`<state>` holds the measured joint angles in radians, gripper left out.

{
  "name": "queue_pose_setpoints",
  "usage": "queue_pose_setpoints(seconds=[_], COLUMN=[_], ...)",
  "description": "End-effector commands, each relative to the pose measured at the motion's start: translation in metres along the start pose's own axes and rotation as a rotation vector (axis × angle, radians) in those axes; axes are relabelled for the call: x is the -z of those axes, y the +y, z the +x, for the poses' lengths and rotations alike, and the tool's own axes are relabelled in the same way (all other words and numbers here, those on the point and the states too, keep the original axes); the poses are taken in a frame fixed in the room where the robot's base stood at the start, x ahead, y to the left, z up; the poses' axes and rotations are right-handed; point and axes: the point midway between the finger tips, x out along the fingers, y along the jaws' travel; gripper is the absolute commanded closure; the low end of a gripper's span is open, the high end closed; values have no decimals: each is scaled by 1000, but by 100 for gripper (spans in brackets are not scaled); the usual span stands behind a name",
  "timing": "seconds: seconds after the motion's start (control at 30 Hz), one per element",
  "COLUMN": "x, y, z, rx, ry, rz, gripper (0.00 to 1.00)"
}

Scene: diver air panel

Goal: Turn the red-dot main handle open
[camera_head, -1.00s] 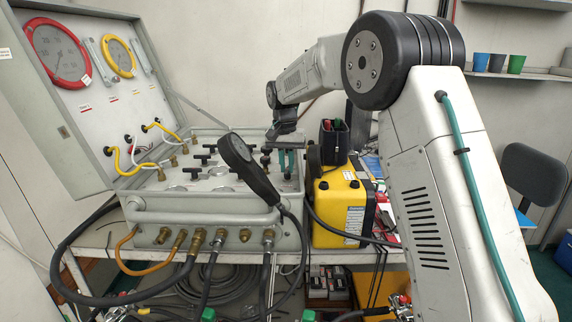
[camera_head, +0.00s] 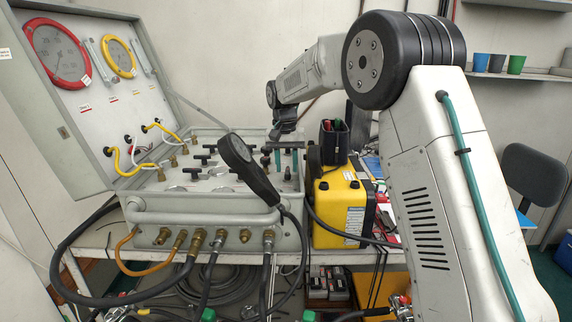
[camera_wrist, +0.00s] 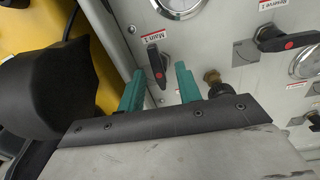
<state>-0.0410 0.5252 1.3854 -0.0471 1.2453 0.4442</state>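In the wrist view the Main 1 handle (camera_wrist: 155,60) is a black lever with a red dot, pointing roughly up and down the picture with a slight tilt. My gripper (camera_wrist: 160,71) has two teal fingers, open, one on each side of the handle's lower end. Gaps show between the fingers and the handle; I cannot tell how deep they reach. In the head view my gripper (camera_head: 272,158) is over the right side of the panel box (camera_head: 205,215), and the handle cannot be picked out there.
A Reserve 1 handle (camera_wrist: 286,39) also has a red dot. A brass fitting with a black knob (camera_wrist: 217,84) sits close to the right finger. A round dark gauge (camera_head: 247,168) stands up at the box front. A yellow case (camera_head: 338,208) is right of the box.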

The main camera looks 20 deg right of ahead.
Motion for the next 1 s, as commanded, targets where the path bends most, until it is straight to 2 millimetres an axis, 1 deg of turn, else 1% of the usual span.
queue_pose_setpoints(seconds=[0.13,0.23,0.53,0.7,0.8,1.0], x=[0,0,1,1,1,1], y=[0,0,0,0,0,0], z=[0,-6,-55,-73,-77,-78], rx=[-1,-1,0,0,0,-1], ry=[-2,-2,0,0,-1,-2], rz=[1,1,0,0,0,0], gripper=[66,66,66,66,66,66])
